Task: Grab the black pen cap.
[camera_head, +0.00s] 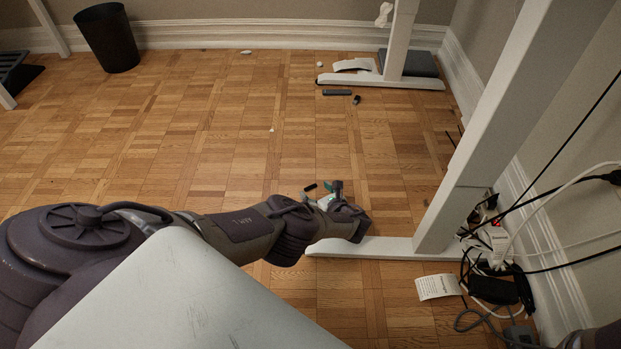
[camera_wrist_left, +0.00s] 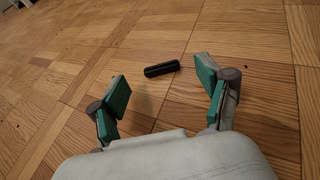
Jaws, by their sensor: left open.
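The black pen cap (camera_wrist_left: 162,69) lies on the wooden floor, a short dark cylinder on its side. In the left wrist view it sits just beyond and between my left gripper's fingertips (camera_wrist_left: 161,84). The fingers, with green pads, are spread apart and nothing is between them. In the head view my left gripper (camera_head: 321,192) reaches low towards the floor, and the small dark cap (camera_head: 310,187) shows beside its fingers. My right gripper is not in view.
A white desk leg (camera_head: 360,246) with a long foot stands just beside my left gripper. Cables and a power strip (camera_head: 497,242) lie at the right wall. A dark flat item (camera_head: 337,92) and another small black piece (camera_head: 357,99) lie farther back. The floor in the middle is mostly clear.

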